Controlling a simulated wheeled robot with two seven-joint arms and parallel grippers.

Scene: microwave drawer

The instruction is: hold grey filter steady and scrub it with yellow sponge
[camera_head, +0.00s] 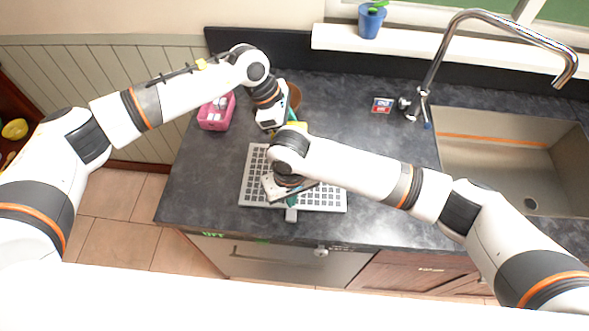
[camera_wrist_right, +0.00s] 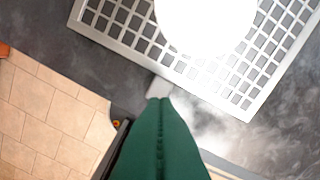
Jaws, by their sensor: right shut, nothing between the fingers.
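The grey filter (camera_head: 255,185), a flat grid, lies on the dark counter. It also shows in the right wrist view (camera_wrist_right: 115,28), partly washed out by glare. My right gripper (camera_head: 292,201) is over the filter's front edge, near a small light grey tab (camera_head: 291,214). In the right wrist view its green fingers (camera_wrist_right: 158,105) are together and empty, their tips by the tab. A bit of yellow (camera_head: 296,128), likely the sponge, shows behind my right wrist. My left gripper (camera_head: 275,128) is by the filter's back edge; its fingertips are mostly hidden.
A pink container (camera_head: 216,112) with pale items stands at the back left. A brown round pot (camera_head: 295,94) is behind my left gripper. A small red-blue box (camera_head: 383,105), a tap (camera_head: 440,62) and a sink (camera_head: 500,165) are to the right. Counter right of the filter is clear.

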